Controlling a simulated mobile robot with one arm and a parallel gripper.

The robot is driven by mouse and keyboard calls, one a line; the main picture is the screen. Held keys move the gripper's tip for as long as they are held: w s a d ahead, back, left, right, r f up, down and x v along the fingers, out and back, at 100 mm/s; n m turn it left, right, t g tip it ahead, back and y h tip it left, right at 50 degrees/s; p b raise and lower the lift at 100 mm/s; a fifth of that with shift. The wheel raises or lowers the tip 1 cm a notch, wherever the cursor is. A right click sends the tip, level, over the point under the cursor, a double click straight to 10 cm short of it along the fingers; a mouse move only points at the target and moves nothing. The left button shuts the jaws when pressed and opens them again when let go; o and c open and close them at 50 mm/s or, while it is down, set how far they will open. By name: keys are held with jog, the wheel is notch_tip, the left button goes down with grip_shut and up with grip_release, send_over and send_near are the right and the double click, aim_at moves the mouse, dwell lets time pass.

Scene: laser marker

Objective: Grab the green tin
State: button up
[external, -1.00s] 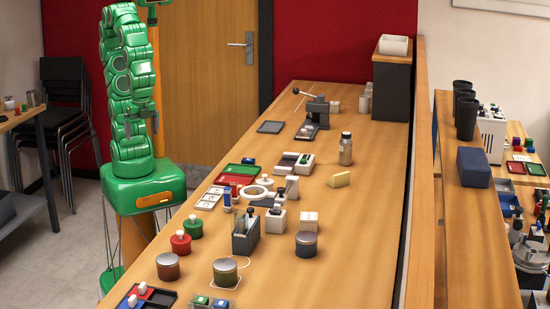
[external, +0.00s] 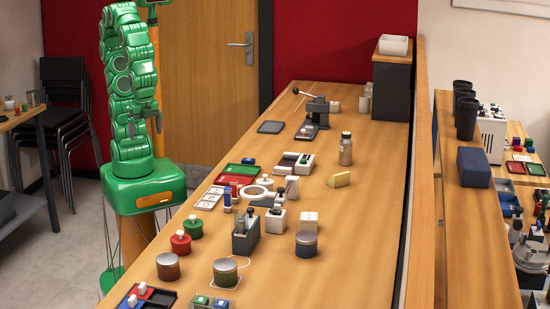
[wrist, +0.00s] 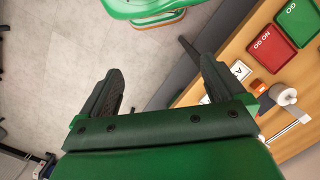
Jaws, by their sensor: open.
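The green tin (external: 225,272) is a short round can with a dark green body and a grey metal lid. It stands upright on the near part of the long wooden bench in the external view, partly over a white outline on the bench. My gripper (wrist: 160,70) is open and empty in the wrist view, with its two dark fingers spread over the grey floor beside the bench. The gripper is well away from the tin, and the tin is not in the wrist view. In the external view my green arm is folded up left of the bench.
A reddish tin (external: 168,266) and a blue-grey tin (external: 306,245) stand on either side of the green tin. A grey holder (external: 245,238) is behind it. Red (external: 180,243) and green (external: 193,227) knobbed pots are nearby. The bench's right side is mostly clear.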

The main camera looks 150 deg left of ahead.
jog(key=w+a+r+m+y, duration=0.1)
jog(key=w+a+m+y, duration=0.2)
jog(key=w, duration=1)
jog(key=w+a+r+m+t+y, duration=0.1)
jog(key=w+a+m+y, duration=0.25)
jog(key=w, duration=0.85)
jog(key=w+a+m+y, duration=0.2)
jog(key=w+a+m, duration=0.2)
jog(key=w, duration=0.9)
jog(key=m+t+y, duration=0.4)
jog(key=m+t, duration=0.2)
jog(key=m, duration=0.5)
send_over(213, 270)
jog(key=shift+h, duration=0.25)
notch_tip(213, 270, down, 13)
jog(key=shift+s+d+f, duration=0.1)
jog(key=shift+s, duration=0.05)
jog(key=shift+d+f+m, duration=0.15)
jog(key=shift+f+m, duration=0.1)
jog(key=shift+f, duration=3.2)
jog(key=shift+a+f, duration=0.3)
jog(key=x, duration=0.4)
jog(key=shift+w+a, duration=0.2)
jog(key=shift+w, duration=0.05)
